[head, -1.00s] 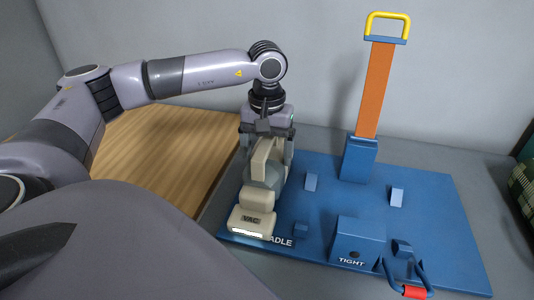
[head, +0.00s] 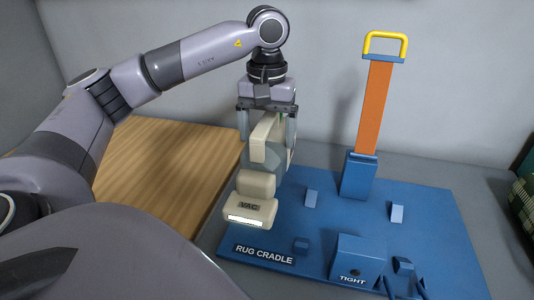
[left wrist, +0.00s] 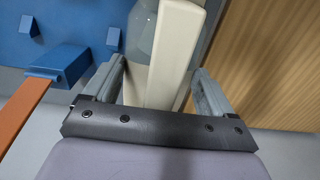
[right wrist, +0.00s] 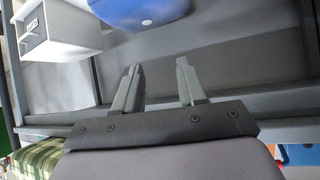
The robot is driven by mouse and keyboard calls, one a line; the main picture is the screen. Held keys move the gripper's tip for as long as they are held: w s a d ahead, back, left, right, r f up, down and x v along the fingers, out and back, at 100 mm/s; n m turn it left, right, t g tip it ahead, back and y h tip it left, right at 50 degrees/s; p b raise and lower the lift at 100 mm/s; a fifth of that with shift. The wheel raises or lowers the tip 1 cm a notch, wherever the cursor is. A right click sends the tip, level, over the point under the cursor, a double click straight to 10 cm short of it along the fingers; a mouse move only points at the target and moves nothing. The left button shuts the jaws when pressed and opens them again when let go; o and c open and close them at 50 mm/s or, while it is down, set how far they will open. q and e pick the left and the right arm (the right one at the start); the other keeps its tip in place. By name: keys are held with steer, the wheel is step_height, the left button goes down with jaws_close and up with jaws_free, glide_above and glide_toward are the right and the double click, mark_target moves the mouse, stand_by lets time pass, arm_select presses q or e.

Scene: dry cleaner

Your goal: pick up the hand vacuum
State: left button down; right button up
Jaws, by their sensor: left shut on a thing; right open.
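The hand vacuum (head: 254,200) is cream with a grey clear middle and a "VAC" label on its nose. My left gripper (head: 266,130) is shut on its handle from above and holds it over the left edge of the blue rug cradle (head: 330,215). In the left wrist view the cream handle (left wrist: 172,55) lies between the two fingers of the left gripper (left wrist: 160,85). My right gripper (right wrist: 155,80) is open with nothing between its fingers in the right wrist view; it does not show in the head view.
The cradle bears an orange strap (head: 376,110) with a yellow handle (head: 386,44), small blue blocks and a block marked "TIGHT" (head: 358,260). A wooden board (head: 160,165) lies to the left. A green checked item (head: 524,185) is at the far right.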

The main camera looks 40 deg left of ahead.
arm_select(q)
step_height(320, 180, up, 10)
steer(key=p, duration=0.3)
steer(key=shift+f, duration=0.15)
steer(key=shift+r+p, duration=0.35)
steer(key=shift+r, duration=0.45)
steer(key=c, duration=0.7)
jaws_free()
jaws_close()
steer(key=shift+f, duration=0.1)
